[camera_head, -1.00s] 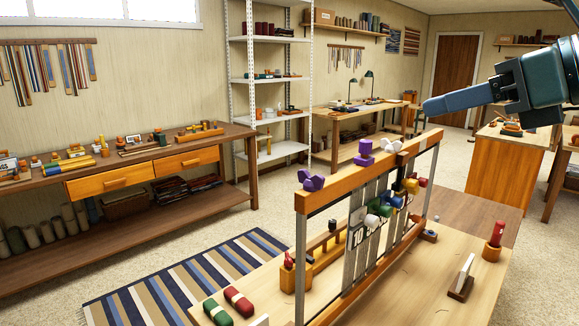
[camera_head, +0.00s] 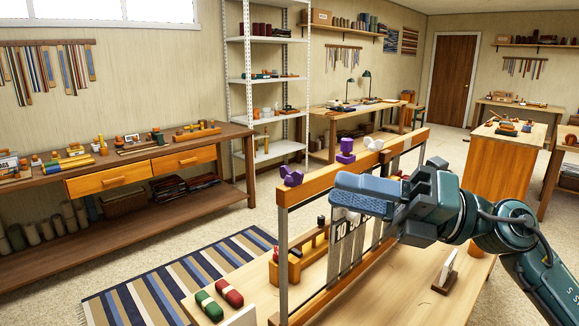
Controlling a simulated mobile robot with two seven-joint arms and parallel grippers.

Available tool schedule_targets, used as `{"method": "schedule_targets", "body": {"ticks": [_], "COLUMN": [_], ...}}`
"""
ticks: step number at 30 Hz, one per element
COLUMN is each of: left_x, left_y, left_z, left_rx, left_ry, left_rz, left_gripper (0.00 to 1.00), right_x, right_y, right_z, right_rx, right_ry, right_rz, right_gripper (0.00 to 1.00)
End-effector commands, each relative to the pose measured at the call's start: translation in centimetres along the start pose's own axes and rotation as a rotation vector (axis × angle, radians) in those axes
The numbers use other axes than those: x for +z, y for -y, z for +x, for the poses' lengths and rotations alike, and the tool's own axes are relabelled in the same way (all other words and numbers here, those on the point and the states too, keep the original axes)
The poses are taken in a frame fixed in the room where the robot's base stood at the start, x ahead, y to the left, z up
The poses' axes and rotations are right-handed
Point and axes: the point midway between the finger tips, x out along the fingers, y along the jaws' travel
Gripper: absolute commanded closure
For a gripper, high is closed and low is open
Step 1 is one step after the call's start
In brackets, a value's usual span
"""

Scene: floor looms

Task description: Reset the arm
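My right gripper (camera_head: 365,194) comes in from the right in the head view, in front of the wooden loom frame (camera_head: 291,196). Its blue-grey fingers point left across the upper part of the frame, and I cannot tell whether they are apart or together. I see nothing held in it. Purple pieces (camera_head: 346,150) and a white piece (camera_head: 374,143) sit on the frame's top bar. My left gripper is not in view.
The loom stands on a wooden table (camera_head: 404,305) with green (camera_head: 208,305) and red (camera_head: 229,292) rolls at its left end. A small upright holder (camera_head: 446,271) stands at the right. A striped rug (camera_head: 150,291) lies on the open floor.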

Motion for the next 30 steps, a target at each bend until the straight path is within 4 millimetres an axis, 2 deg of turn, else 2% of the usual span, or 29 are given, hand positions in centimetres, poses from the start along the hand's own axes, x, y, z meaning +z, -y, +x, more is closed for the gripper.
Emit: {"method": "schedule_targets", "body": {"ticks": [1,5,8,10,14,15,17,18,21,24,27,30], "left_x": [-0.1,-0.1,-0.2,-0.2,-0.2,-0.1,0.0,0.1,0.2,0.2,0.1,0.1], "left_y": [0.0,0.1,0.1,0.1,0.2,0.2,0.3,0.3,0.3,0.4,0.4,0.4], "left_z": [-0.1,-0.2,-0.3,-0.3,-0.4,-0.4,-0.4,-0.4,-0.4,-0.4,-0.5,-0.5], "left_rx": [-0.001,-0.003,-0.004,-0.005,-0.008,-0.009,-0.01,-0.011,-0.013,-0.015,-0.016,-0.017], "left_ry": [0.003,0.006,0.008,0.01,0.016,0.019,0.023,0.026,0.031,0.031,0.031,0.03], "left_rz": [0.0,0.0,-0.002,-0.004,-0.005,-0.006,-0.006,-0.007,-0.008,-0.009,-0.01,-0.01], "left_gripper": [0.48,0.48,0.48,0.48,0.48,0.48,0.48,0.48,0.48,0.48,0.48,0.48], "right_x": [-0.6,-1.3,-2.6,-4.3,-10.0,-12.2,-15.9,-18.5,-24.8,-30.2,-33.8,-35.6], "right_y": [1.4,5.3,9.7,13.2,20.0,21.8,24.1,25.4,27.5,28.3,28.5,28.5], "right_z": [-0.1,-1.5,-3.5,-5.2,-9.0,-10.1,-11.7,-12.6,-14.5,-15.7,-16.4,-16.7], "right_rx": [0.068,0.195,0.243,0.252,0.214,0.192,0.15,0.119,0.037,-0.037,-0.092,-0.121], "right_ry": [0.078,0.316,0.526,0.681,0.978,1.064,1.183,1.259,1.42,1.54,1.616,1.653], "right_rz": [0.137,0.468,0.73,0.915,1.259,1.357,1.494,1.581,1.771,1.918,2.014,2.063], "right_gripper": [0.69,0.69,0.69,0.69,0.69,0.69,0.69,0.69,0.69,0.69,0.69,0.69]}}
